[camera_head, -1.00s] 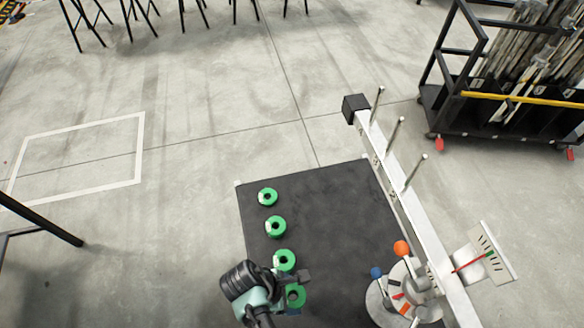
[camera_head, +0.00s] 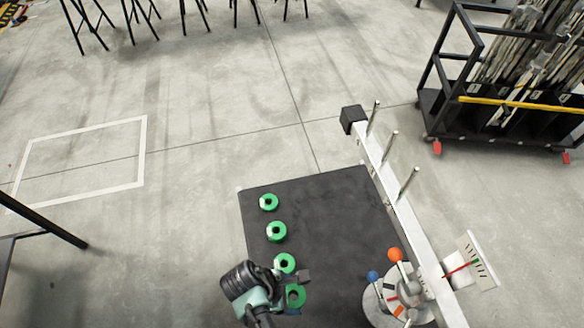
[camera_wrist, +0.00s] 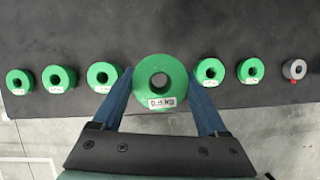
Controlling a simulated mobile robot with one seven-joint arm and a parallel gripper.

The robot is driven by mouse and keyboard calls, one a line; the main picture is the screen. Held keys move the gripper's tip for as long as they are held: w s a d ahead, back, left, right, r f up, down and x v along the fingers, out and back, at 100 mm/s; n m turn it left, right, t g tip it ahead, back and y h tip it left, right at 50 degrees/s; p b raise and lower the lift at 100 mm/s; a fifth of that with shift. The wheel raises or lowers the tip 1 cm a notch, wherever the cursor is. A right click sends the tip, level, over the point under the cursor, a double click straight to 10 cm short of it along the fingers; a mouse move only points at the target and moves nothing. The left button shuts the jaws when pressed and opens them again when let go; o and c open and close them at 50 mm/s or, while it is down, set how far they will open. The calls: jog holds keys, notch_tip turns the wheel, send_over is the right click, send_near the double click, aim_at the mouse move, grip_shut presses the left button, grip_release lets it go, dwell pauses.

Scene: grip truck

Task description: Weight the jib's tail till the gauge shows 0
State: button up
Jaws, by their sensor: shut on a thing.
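My gripper (camera_wrist: 162,88) is shut on a green ring weight (camera_wrist: 149,70) with a white label in kg whose number is unclear. It looks larger than its neighbours; whether it is clear of the mat I cannot tell. More green weights (camera_head: 276,232) lie in a row on the mat on both sides of it, with a small grey one (camera_wrist: 294,69) at the right end. The white jib (camera_head: 399,197) has a black block (camera_head: 352,119) at its far end and three upright pegs (camera_head: 389,147), all bare. The gauge (camera_head: 477,261) has a red pointer near its green mark; the exact reading is too small to tell.
The black mat (camera_head: 330,220) is clear between the weights and the jib. The jib's round stand (camera_head: 403,290) carries an orange knob (camera_head: 395,254) and a blue knob (camera_head: 373,276). A cart (camera_head: 500,115) with poles stands at the back right.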

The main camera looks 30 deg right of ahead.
aim_at(298, 294)
jog(key=shift+w+r+p, duration=0.1)
jog(key=shift+r+p, duration=1.8)
jog(key=shift+r, duration=0.1)
